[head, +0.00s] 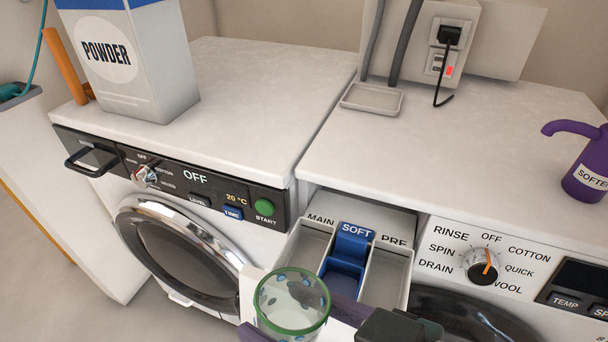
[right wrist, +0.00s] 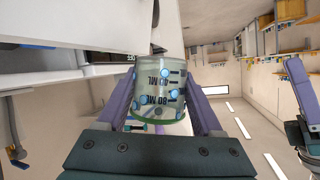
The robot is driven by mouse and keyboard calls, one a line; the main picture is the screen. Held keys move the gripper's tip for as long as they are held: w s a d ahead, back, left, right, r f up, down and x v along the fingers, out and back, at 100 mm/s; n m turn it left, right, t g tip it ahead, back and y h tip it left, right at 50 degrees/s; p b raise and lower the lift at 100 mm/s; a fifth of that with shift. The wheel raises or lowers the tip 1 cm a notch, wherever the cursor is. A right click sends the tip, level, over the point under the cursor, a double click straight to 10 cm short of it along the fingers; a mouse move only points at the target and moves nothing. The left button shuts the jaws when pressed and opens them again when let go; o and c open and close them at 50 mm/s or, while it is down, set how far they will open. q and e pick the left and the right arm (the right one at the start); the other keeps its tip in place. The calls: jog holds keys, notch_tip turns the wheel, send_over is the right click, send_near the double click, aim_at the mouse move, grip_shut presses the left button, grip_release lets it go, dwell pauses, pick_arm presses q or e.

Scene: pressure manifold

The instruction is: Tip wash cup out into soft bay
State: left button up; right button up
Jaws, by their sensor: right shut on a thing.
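The wash cup (head: 291,303) is a clear cup with a green rim and blue blobs inside. It is in front of the open drawer, mouth up, in the head view. My right gripper (right wrist: 160,80) is shut on the cup, with a purple finger on each side. The cup (right wrist: 158,92) shows 80 ML marks in the right wrist view, its green rim low in the picture. The soft bay (head: 341,277) is the blue middle compartment, behind and right of the cup; the cup hides part of the drawer. A dark and purple part at the right wrist view's right edge looks like my left gripper, jaws unclear.
The main bay (head: 302,247) and pre bay (head: 385,278) flank the soft bay. A powder box (head: 150,85) stands on the left washer.

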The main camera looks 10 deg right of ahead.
aim_at(262, 306)
jog(key=shift+s+a+f+n+t+h+b, duration=0.2)
jog(key=shift+s+a+f+n+h, duration=0.15)
jog(key=shift+f, duration=0.2)
jog(key=shift+s+a+f+n+t+h+b, duration=0.1)
jog(key=shift+s+a+f+n+h+b, duration=0.1)
jog(key=shift+f+n, duration=0.3)
notch_tip(262, 306, up, 6)
jog(key=p, duration=0.6)
jog(key=shift+r+p, duration=0.1)
jog(key=shift+p, duration=0.2)
jog(key=shift+f, duration=0.2)
